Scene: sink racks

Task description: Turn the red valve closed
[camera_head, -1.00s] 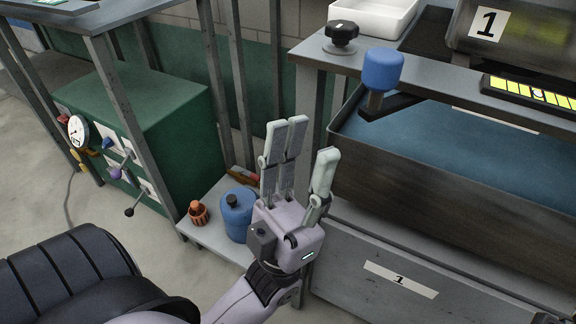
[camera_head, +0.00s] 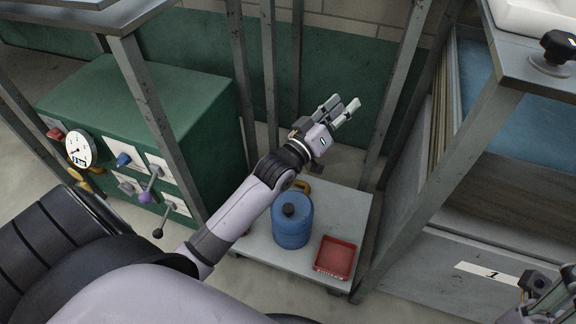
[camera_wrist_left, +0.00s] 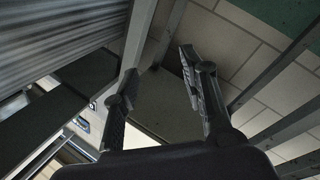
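A small red part (camera_head: 55,133) shows at the left edge of the green cabinet's (camera_head: 150,100) front, above the round gauge; it may be the red valve, but its shape is too small to tell. My left gripper (camera_head: 343,108) is in the air above the low shelf, far to the right of that red part. In the left wrist view its two fingers (camera_wrist_left: 160,95) are apart with nothing between them. My right gripper (camera_head: 550,292) is only partly in view at the bottom right, and its fingers are cut off or unclear.
The cabinet front has a white gauge (camera_head: 80,150), a blue knob (camera_head: 123,160) and several levers. A blue canister (camera_head: 292,226) and red tray (camera_head: 335,258) are on the low shelf (camera_head: 260,258). Metal posts (camera_head: 158,105) stand around. The sink bench is at right.

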